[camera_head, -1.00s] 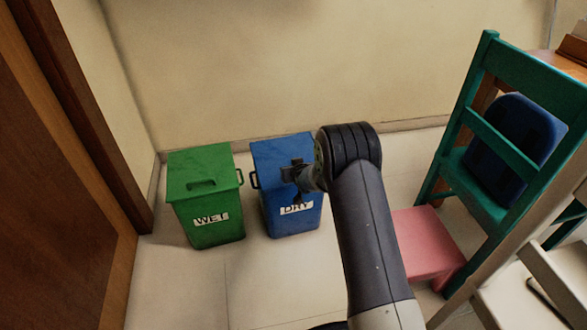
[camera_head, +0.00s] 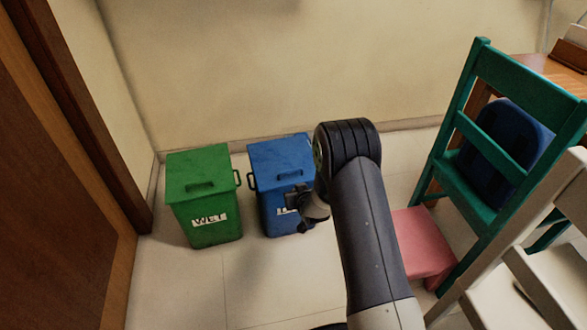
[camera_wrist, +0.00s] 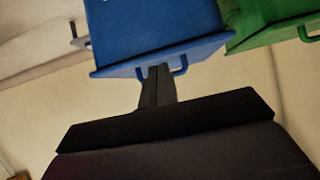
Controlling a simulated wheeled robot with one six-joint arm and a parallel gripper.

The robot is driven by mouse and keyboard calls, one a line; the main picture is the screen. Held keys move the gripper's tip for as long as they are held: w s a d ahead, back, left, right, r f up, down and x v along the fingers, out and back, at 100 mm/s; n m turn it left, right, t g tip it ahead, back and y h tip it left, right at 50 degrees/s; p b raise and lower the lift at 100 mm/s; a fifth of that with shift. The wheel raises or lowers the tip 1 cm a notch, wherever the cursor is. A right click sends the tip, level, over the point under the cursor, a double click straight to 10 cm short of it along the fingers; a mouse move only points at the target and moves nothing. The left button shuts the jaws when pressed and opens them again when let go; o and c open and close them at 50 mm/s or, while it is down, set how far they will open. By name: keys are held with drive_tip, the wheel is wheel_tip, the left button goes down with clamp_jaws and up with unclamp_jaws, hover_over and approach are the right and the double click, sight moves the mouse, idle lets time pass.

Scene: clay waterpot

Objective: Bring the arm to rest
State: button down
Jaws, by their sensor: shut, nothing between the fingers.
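My arm (camera_head: 370,225) reaches up from the bottom of the head view and bends over at the elbow. My gripper (camera_head: 297,200) hangs below the elbow, in front of the blue bin (camera_head: 277,160) and hiding part of its label. In the wrist view my gripper (camera_wrist: 158,72) is shut and empty, its thin fingers together. They overlap the lower edge of the blue bin (camera_wrist: 155,30) in that picture; I cannot tell the gap between them.
A green bin (camera_head: 200,170) marked WET stands left of the blue one. A brown door (camera_head: 50,190) is at the left. At the right are a pink stool (camera_head: 425,240), a green chair (camera_head: 485,160) holding a blue bag (camera_head: 507,150), and a white chair (camera_head: 545,240). Floor in front of the bins is clear.

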idle(0.3)
wheel_tip(320, 180, up, 5)
drive_tip(key=b, duration=0.2)
hover_over(290, 183)
drive_tip(key=shift+s, duration=0.2)
wheel_tip(290, 183, down, 3)
drive_tip(key=shift+w+f+b, duration=0.15)
drive_tip(key=shift+f+b, duration=0.05)
drive_tip(key=shift+b, duration=0.15)
drive_tip(key=shift+f, duration=0.5)
